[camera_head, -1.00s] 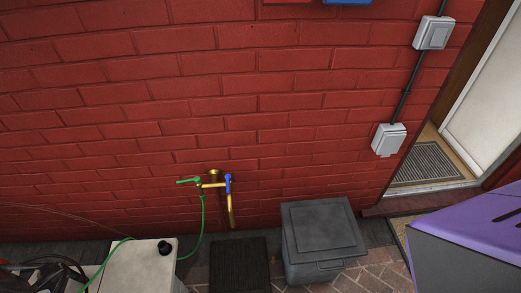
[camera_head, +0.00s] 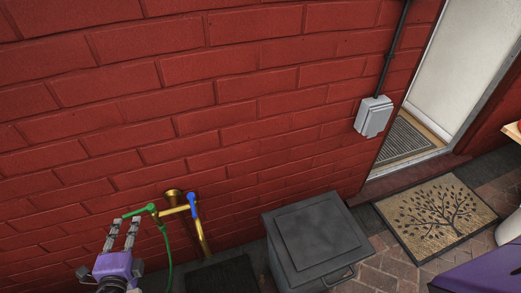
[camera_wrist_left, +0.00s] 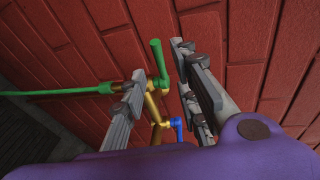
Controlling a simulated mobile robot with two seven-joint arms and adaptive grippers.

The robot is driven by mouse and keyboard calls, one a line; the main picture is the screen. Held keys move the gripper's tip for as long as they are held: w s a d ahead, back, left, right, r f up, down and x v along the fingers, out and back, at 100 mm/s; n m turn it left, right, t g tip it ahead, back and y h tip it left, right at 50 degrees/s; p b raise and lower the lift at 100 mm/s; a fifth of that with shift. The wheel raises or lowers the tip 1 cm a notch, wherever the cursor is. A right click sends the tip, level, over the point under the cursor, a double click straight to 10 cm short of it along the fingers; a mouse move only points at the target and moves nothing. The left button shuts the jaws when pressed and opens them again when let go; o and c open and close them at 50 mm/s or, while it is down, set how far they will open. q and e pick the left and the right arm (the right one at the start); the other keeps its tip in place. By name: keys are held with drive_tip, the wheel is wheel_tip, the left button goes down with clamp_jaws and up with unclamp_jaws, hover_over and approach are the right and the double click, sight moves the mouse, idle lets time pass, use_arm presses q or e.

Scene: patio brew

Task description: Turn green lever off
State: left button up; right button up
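The green lever (camera_head: 138,211) sits on the left branch of a brass tap (camera_head: 177,207) on the brick wall, its handle pointing left. My left gripper (camera_head: 125,224) is just below and left of it, with its two fingers apart, pointing up. In the left wrist view the green lever (camera_wrist_left: 158,62) appears in the gap between the fingers of the left gripper (camera_wrist_left: 160,62). I see no finger closed on it; contact cannot be told. My right gripper is in neither view.
A blue lever (camera_head: 192,199) is on the tap's right branch. A green hose (camera_head: 168,255) hangs below the green lever. A dark lidded bin (camera_head: 315,240) and a dark mat (camera_head: 222,276) are nearby. A doormat (camera_head: 438,216) lies to the right.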

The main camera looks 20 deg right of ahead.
sight(134, 214)
use_arm(q)
drive_tip(key=shift+b+x, duration=0.5)
drive_tip(key=shift+x, duration=3.1)
clamp_jaws()
